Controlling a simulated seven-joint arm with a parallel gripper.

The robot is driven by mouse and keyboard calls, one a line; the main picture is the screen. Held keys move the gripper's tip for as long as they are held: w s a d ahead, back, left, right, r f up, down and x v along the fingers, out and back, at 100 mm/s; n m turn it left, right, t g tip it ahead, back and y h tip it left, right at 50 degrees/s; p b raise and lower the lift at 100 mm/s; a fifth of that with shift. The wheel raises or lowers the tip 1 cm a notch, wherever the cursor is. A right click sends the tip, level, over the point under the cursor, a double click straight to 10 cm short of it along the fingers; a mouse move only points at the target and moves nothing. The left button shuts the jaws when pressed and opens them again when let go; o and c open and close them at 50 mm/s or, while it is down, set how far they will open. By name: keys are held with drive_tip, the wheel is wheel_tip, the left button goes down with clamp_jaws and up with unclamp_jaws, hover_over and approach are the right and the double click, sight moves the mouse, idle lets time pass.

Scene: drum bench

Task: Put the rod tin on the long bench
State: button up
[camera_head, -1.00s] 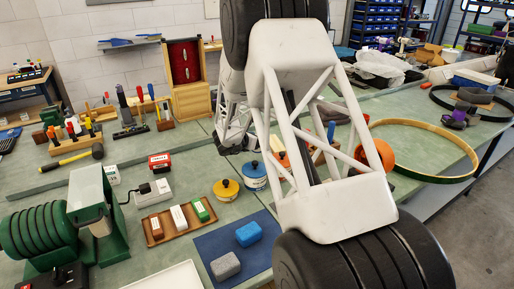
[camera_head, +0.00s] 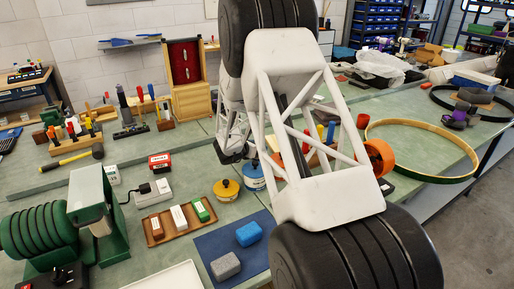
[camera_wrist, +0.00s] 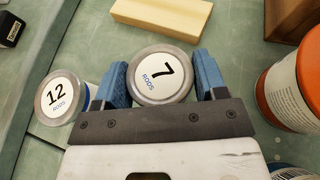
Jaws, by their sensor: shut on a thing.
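A second tin (camera_wrist: 60,97), marked "12 RODS", sits just left of the left finger. In the head view, my arm covers the middle of the bench and the held tin cannot be made out. The green bench top (camera_head: 130,180) shows around my arm. How high the held tin is above the surface is not clear.
An orange-rimmed white container (camera_wrist: 290,95) is close on the right in the wrist view, and a pale wooden block (camera_wrist: 162,15) lies ahead. In the head view, a yellow-lidded tin (camera_head: 227,191), a blue mat (camera_head: 215,245) and a wooden hoop (camera_head: 455,178) are near my arm.

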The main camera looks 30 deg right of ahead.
drive_tip(key=o, duration=1)
drive_tip(key=shift+r, duration=0.1)
drive_tip(key=shift+v, duration=0.9)
drive_tip(key=v, duration=1)
drive_tip(key=shift+a, duration=0.15)
drive_tip(key=shift+r, duration=0.1)
